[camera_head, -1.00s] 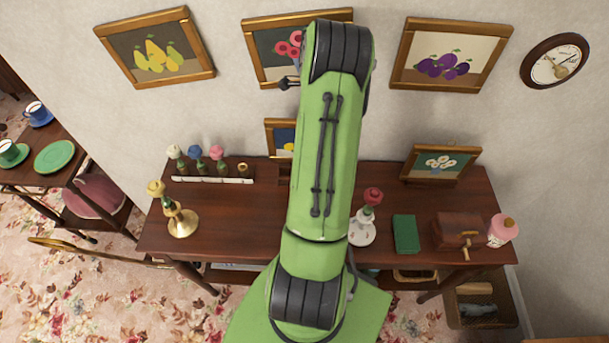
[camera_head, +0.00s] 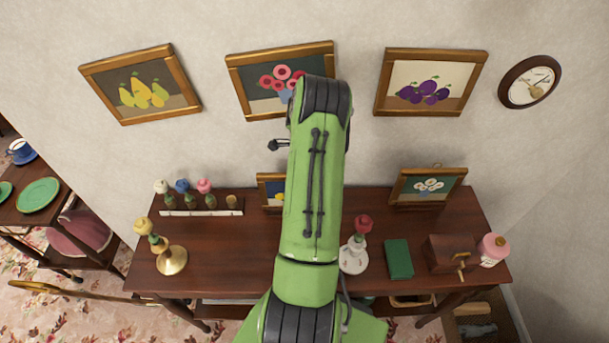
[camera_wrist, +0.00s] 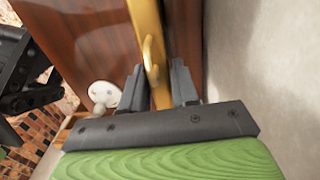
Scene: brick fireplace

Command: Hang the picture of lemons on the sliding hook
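A small wood-framed picture (camera_head: 265,181) with a blue ground and a bit of yellow shows left of my arm in the head view, over the back of the table. My arm hides most of it, so I cannot read its full motif; it fits the lemon picture. In the wrist view my gripper (camera_wrist: 158,85) has one dark finger on each side of its golden frame edge (camera_wrist: 146,20), close against it. A small ring stands up on the frame beside the left finger. The head view hides my gripper. I cannot make out the sliding hook.
A white-flower picture (camera_head: 428,185) stands on the table (camera_head: 225,245), with a brass candlestick (camera_head: 172,260), white holder (camera_head: 353,259), green book (camera_head: 398,259) and box (camera_head: 451,254).

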